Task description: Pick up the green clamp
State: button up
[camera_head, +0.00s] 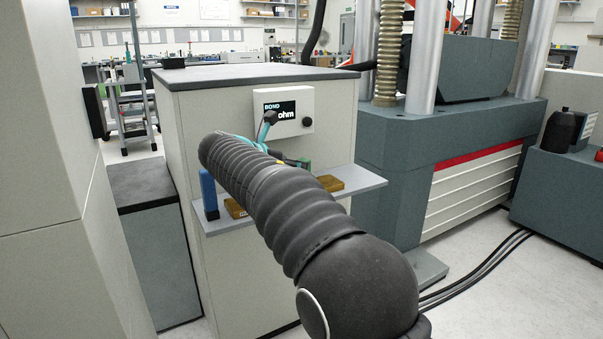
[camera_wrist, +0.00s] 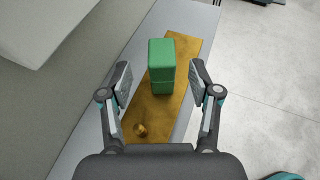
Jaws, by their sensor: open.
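The green clamp (camera_wrist: 161,64) shows in the wrist view as an upright green block with a seam across its front. It stands on a golden-brown pad (camera_wrist: 183,52). My gripper (camera_wrist: 160,86) is open, with one finger to the left of the clamp and one to the right. Gaps show between the clamp and both fingers. In the head view a small part of the green clamp (camera_head: 305,163) shows beyond my arm. My arm hides most of the gripper there.
The pad lies on a narrow grey shelf (camera_head: 368,183) on the side of a cabinet (camera_head: 230,110). A blue object (camera_head: 208,191) stands at the shelf's left end. A brass knob (camera_wrist: 140,129) is on the pad, nearer than the clamp. A large testing machine (camera_head: 390,160) stands right.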

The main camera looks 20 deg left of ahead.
aim_at(302, 160)
jog(key=x, duration=0.5)
jog(key=shift+d, duration=0.1)
jog(key=shift+s+r, duration=0.1)
grip_shut()
